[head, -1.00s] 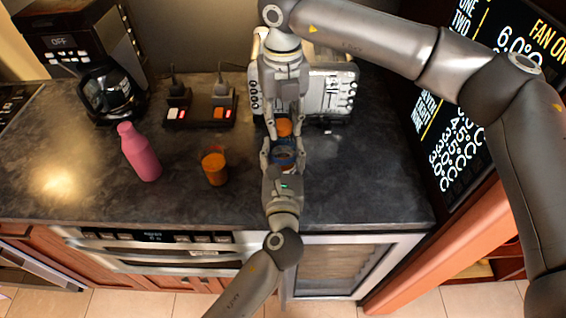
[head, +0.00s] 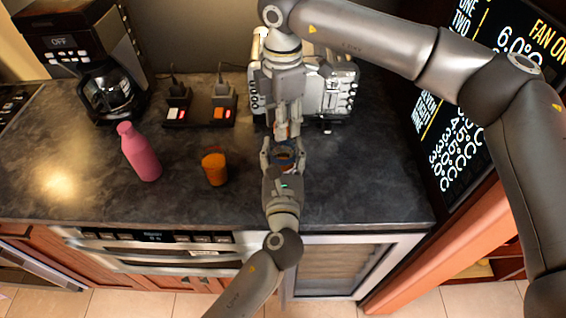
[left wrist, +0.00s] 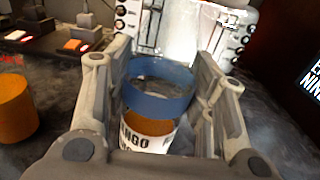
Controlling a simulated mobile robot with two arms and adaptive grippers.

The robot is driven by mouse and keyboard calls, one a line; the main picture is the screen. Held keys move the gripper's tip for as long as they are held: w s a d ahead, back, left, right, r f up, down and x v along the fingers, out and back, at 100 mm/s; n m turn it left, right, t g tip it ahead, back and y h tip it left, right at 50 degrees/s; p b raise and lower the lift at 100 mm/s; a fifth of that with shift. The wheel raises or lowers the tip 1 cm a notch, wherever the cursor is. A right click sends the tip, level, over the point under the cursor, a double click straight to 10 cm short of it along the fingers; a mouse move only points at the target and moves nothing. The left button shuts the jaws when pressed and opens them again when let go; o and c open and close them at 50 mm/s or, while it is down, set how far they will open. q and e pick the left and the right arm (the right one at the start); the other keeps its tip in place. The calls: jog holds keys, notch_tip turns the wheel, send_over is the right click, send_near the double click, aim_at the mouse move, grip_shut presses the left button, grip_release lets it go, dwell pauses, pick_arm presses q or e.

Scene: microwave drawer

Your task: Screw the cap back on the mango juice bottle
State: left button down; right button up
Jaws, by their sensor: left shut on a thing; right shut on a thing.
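The mango juice bottle (left wrist: 148,132) stands upright between the fingers of my left gripper (left wrist: 156,112), in the left wrist view. It has a white label, orange contents and a blue band (left wrist: 158,88) around its top. My right gripper (head: 286,131) comes from above and points down, just behind the bottle in the picture. It is shut on a small orange piece, apparently the cap (head: 282,131), mostly hidden by the fingers.
An orange cup-like container (head: 214,169) and a pink bottle (head: 139,152) stand on the dark counter (head: 350,190) to the left. A coffee maker (head: 105,85), plugged sockets (head: 200,115) and a silver appliance (head: 330,90) stand behind. The counter to the right is clear.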

jog(key=o, duration=1.2)
notch_tip(320, 180, up, 12)
pick_arm(q)
jog(key=c, duration=0.5)
grip_release()
jog(key=shift+c, duration=0.2)
